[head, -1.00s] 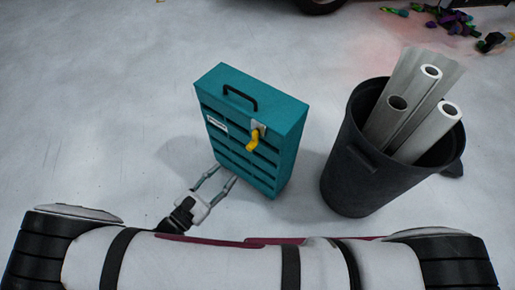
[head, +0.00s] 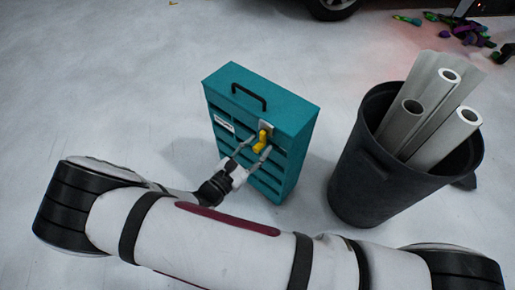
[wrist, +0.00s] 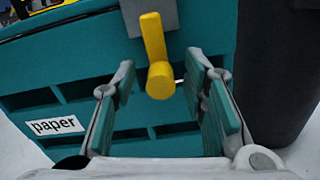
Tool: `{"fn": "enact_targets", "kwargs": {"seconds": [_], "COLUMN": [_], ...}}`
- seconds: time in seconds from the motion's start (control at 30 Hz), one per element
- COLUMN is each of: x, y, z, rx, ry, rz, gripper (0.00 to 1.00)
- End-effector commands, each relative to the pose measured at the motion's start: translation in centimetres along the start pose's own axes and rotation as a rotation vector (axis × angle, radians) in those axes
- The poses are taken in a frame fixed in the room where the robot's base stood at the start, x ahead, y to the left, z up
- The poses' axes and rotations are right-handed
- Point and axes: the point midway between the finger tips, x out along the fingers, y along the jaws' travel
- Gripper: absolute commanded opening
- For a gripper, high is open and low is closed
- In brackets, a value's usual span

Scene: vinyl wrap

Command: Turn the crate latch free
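The teal crate (head: 228,92) stands upright on the floor, with a black handle on its top. Its yellow latch (head: 262,141) sits on a grey plate at the upper front edge. In the wrist view the latch (wrist: 158,62) hangs down from the grey plate (wrist: 185,14), its rounded knob lowest. My gripper (head: 253,150) is open in front of the crate's face, close to the latch. Whether a fingertip touches the latch I cannot tell.
A dark bin (head: 362,180) with several pale rolls (head: 440,125) stands close to the crate's right. It also fills the right of the wrist view (wrist: 285,75). A white "paper" label (wrist: 57,127) is on the crate's face. Floor left of the crate is clear.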

Motion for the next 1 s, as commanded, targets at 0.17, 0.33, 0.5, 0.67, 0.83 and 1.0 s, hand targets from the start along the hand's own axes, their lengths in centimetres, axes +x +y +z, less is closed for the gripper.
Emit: {"fn": "enact_targets", "kwargs": {"seconds": [0.17,0.33,0.5,0.67,0.83,1.0], "x": [0.51,0.50,0.49,0.48,0.47,0.47], "y": [-0.04,-0.03,-0.03,-0.03,-0.03,-0.03], "z": [0.02,0.03,0.03,0.02,0.03,0.04], "rx": [0.000,0.000,0.000,0.000,0.012,0.066], "ry": [0.000,0.000,0.000,0.000,0.000,0.000], "rz": [-0.001,-0.001,-0.001,-0.001,-0.001,-0.001], "gripper": [0.40,0.40,0.06,0.00,0.00,0.00]}}
